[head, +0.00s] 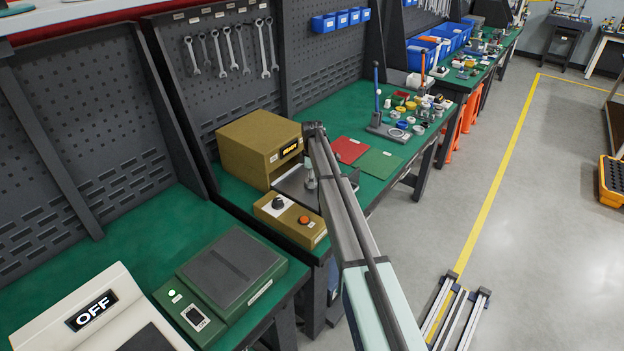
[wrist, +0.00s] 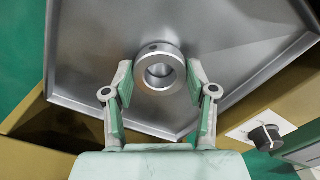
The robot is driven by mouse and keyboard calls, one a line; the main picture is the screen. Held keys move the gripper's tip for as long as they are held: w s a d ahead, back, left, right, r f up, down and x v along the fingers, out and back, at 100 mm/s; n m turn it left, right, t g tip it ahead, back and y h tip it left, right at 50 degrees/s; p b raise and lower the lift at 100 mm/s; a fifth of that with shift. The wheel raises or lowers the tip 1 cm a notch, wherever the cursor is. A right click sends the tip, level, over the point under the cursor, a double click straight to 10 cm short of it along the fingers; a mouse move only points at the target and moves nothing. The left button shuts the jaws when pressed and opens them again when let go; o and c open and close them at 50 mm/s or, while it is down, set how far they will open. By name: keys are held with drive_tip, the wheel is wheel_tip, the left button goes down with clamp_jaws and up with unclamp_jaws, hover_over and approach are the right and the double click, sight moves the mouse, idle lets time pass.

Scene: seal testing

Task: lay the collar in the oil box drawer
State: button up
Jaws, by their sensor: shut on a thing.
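The collar (wrist: 160,49), a grey metal ring with a small hole in its side, sits between the fingers of my gripper (wrist: 159,70) in the wrist view. My gripper is shut on it, with green pads at its left and right sides. Behind it is the grey metal drawer (wrist: 90,62), a shallow tray with raised edges. The drawer stands out from the ochre oil box (head: 245,140), which has a lit display, in the head view. The collar is over the drawer; I cannot tell whether it touches the floor. My arm hides part of the drawer in the head view.
An ochre control box (head: 290,219) with a black knob and an orange-red button stands in front of the drawer. Red (head: 348,150) and green (head: 378,163) mats lie to the right. A green scale-like device (head: 222,280) stands at the lower left.

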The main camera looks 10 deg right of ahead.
drive_tip(key=o, duration=1.4)
wheel_tip(320, 180, up, 12)
drive_tip(key=b, duration=0.3)
drive_tip(key=shift+b, duration=0.4)
drive_tip(key=shift+r, duration=0.1)
